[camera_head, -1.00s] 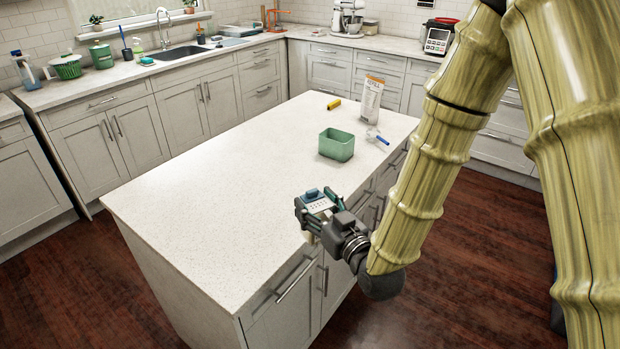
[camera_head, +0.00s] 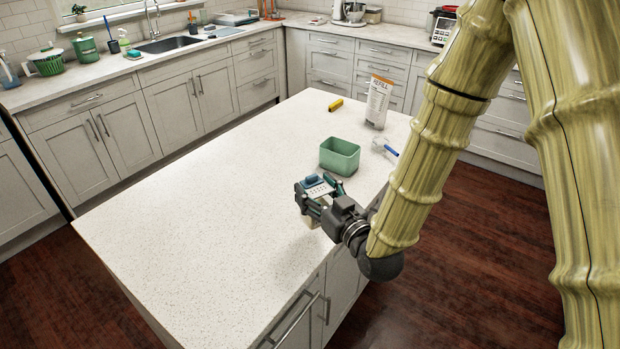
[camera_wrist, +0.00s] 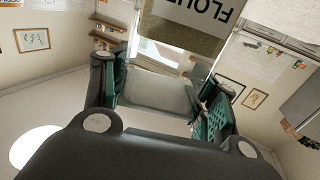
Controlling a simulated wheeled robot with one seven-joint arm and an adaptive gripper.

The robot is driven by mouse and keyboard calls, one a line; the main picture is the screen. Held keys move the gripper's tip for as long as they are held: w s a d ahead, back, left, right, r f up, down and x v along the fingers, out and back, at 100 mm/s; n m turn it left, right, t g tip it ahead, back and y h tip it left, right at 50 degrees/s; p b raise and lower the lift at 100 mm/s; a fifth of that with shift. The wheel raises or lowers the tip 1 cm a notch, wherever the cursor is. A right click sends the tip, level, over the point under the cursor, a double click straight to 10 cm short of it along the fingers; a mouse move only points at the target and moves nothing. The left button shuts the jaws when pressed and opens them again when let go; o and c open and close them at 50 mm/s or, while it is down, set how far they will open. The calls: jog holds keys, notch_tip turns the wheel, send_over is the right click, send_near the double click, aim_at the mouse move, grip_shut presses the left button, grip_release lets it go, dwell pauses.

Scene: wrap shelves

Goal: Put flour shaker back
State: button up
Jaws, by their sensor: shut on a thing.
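My gripper (camera_head: 318,192) is shut on the flour shaker, near the front right edge of the white island. Only parts of the shaker show in the head view: a pale dotted top and a cream part (camera_head: 310,221) below the jaws. In the wrist view the shaker (camera_wrist: 185,28) shows its pale label with upside-down letters "FLOU" at the top of the picture, beyond the fingers (camera_wrist: 160,95). Whether its base touches the counter I cannot tell. A green open container (camera_head: 339,156) stands on the island just behind my gripper, apart from it.
Behind the container on the island (camera_head: 200,220) stand a "REFILL" pack (camera_head: 379,100), a yellow item (camera_head: 336,104) and a clear item with a blue handle (camera_head: 386,148). The left and front of the island are clear. A sink counter (camera_head: 110,72) runs along the back.

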jog(key=w+f+p, duration=0.2)
jog(key=w+p, duration=0.1)
jog(key=w, duration=0.4)
jog(key=w+a+f+p, duration=0.1)
jog(key=w+f+p, duration=0.1)
jog(key=w, duration=0.5)
jog(key=shift+a+f+p, duration=0.2)
jog(key=shift+p, duration=0.65)
jog(key=shift+f, duration=0.15)
jog(key=o, duration=1.2)
jog(key=b+v, duration=0.4)
jog(key=v, duration=0.6)
jog(key=shift+s+d+b, duration=0.3)
jog(key=shift+b, duration=0.1)
jog(key=shift+s+d, duration=0.3)
jog(key=shift+s, duration=0.2)
